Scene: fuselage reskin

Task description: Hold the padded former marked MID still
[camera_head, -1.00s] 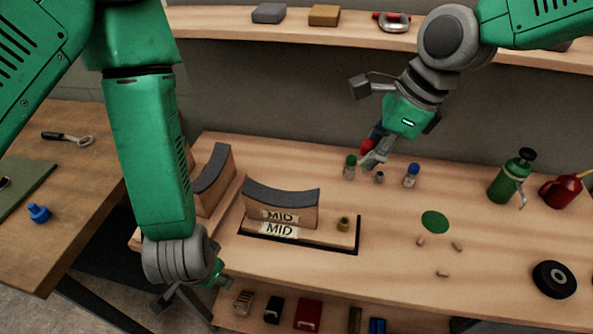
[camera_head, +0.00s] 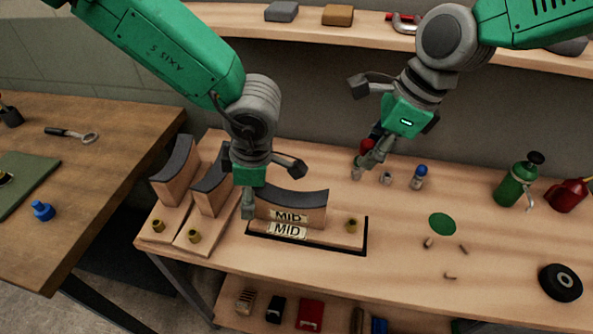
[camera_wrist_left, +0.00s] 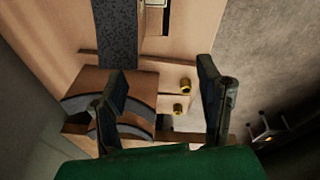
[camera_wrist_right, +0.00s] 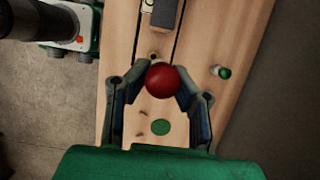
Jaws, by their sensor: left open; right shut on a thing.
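The padded former marked MID (camera_head: 295,208) stands upright on its base plate in a dark-edged slot on the bench, with a dark curved pad on top. In the left wrist view its grey pad (camera_wrist_left: 117,40) shows at the top. My left gripper (camera_head: 248,208) is open and low by the left end of the MID former; I cannot tell whether it touches. In the left wrist view the left fingers (camera_wrist_left: 163,88) are apart with nothing held between them. My right gripper (camera_head: 362,168) is shut on a red round-topped thing (camera_wrist_right: 162,78), behind and right of the former.
Two other padded formers (camera_head: 172,168) stand left of MID, with brass knobs (camera_head: 194,236) on their bases. A blue-capped bottle (camera_head: 419,177), green sprayer (camera_head: 516,180), red can (camera_head: 567,194) and black roll (camera_head: 560,282) are to the right. Front-right bench is mostly free.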

